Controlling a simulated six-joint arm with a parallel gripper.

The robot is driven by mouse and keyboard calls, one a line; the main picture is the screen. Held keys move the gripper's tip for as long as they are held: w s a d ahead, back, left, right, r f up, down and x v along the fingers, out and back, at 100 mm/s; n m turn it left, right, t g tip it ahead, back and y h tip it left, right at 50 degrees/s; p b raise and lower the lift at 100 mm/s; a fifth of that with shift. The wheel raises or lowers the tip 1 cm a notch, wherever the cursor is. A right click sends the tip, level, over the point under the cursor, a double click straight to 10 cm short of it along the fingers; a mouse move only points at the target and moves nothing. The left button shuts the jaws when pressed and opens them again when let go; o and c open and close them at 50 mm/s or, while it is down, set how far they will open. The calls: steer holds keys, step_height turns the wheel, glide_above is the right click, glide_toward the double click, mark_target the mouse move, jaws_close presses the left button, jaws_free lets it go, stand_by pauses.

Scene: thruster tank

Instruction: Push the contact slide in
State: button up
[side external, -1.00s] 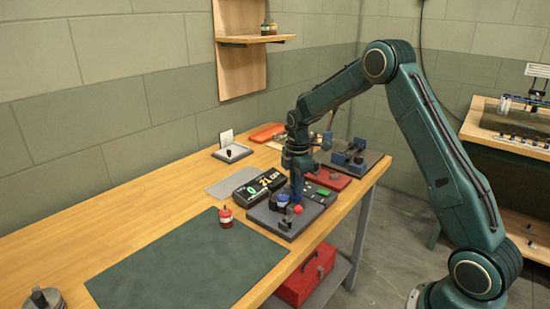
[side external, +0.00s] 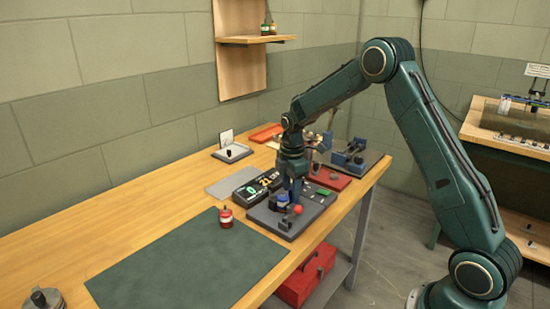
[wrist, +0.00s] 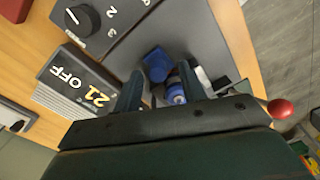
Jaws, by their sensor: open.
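A dark fixture plate (side external: 272,221) sits near the bench's front edge, with small blue parts and a red ball knob (side external: 298,210) on it. In the wrist view, a blue block (wrist: 157,64) and a blue cylindrical part (wrist: 175,94) lie at and between my fingers. The red knob (wrist: 281,110) shows at the right there. I cannot tell which part is the contact slide. My gripper (side external: 292,190) points down over the plate. In the wrist view its fingers (wrist: 160,78) are apart, around or just above the blue parts; contact is unclear.
A black display box (side external: 258,187) reading 21 and OFF stands just behind the plate. A dial panel (wrist: 88,18) adjoins it. A blue-topped fixture (side external: 350,158) is at the back right.

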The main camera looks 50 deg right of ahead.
step_height(320, 180, up, 14)
stand_by(0.7)
steer(key=shift+f, duration=0.1)
steer(key=s+a+r+m+t, duration=0.3)
steer(key=s+a+r+m, duration=0.45)
steer(key=s, duration=0.65)
steer(key=s+a+f+m+t, duration=0.1)
steer(key=s+a+m, duration=0.4)
steer(key=s, duration=1.1)
steer(key=shift+a+f+t, duration=0.15)
steer(key=shift+a+t, duration=0.6)
steer(key=shift+t, duration=0.05)
